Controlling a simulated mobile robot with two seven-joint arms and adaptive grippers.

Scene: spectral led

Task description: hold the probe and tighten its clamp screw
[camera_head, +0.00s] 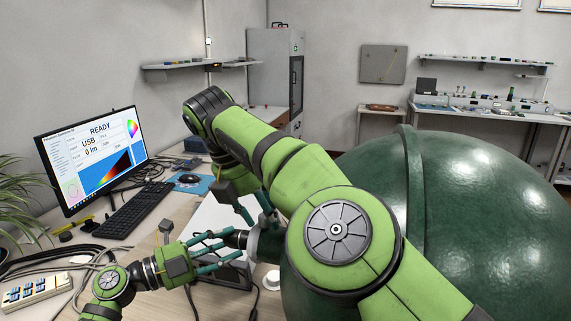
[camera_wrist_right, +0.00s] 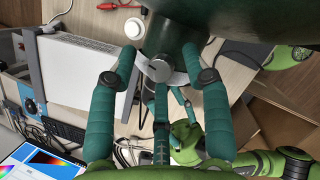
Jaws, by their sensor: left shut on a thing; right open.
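My left gripper (camera_head: 222,247) is shut on the dark probe (camera_head: 238,239) at the mouth of the big green sphere's port (camera_head: 268,243). Its fingers cover most of the probe. My right gripper (camera_wrist_right: 158,72) is open above the port, its teal fingers pointing down. In the right wrist view the round silver clamp screw (camera_wrist_right: 158,68), with a dark slot, lies between these fingertips. I cannot tell whether any finger touches it. The left gripper's fingertips (camera_wrist_right: 183,100) show just below the screw there. In the head view the right arm and fingers largely hide the screw.
The green sphere (camera_head: 480,220) fills the right side. Loose cables (camera_head: 75,255) lie near the left arm. A white round piece (camera_wrist_right: 131,28) lies near the port.

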